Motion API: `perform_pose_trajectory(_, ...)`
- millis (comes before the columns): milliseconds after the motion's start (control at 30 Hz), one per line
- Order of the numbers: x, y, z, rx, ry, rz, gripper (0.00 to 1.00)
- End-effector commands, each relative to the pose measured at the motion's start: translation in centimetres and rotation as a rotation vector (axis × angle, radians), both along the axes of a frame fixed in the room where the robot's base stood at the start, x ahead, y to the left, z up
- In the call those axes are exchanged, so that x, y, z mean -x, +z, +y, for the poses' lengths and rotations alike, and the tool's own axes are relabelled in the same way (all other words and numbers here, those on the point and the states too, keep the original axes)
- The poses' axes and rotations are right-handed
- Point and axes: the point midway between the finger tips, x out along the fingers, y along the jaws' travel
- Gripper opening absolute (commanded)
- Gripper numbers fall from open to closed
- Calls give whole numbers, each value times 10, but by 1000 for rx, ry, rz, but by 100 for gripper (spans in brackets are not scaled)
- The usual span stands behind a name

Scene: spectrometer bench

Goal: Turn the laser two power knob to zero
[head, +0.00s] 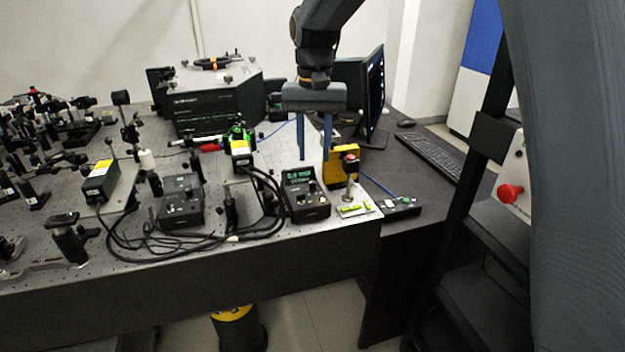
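My gripper (314,159) hangs over the bench with its two blue fingers pointing down and apart. It is open, with nothing between the fingers. A black controller box (305,205) with a lit green display stands just below the fingers, near the bench's front edge. A small knob (313,186) seems to show on its face, below the display. A second black controller box (181,210) with an unlit display stands further left. Labels are too small to read, so I cannot tell which box belongs to laser two. The fingers appear apart from both boxes.
Black cables (150,243) loop around the boxes. A monitor (375,90) and a keyboard (432,155) are further right. Optics (40,120) crowd the left.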

Motion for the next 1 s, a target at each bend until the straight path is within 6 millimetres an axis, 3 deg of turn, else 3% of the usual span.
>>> perform_pose_trajectory(167, -2, -11, 4, 3, -3, 6, 33)
perform_pose_trajectory(600, -2, -70, 3, 1, -2, 3, 33)
perform_pose_trajectory(967, -2, -76, 3, 1, -2, 1, 33)
perform_pose_trajectory(1000, -2, -76, 3, 1, -2, 1, 28)
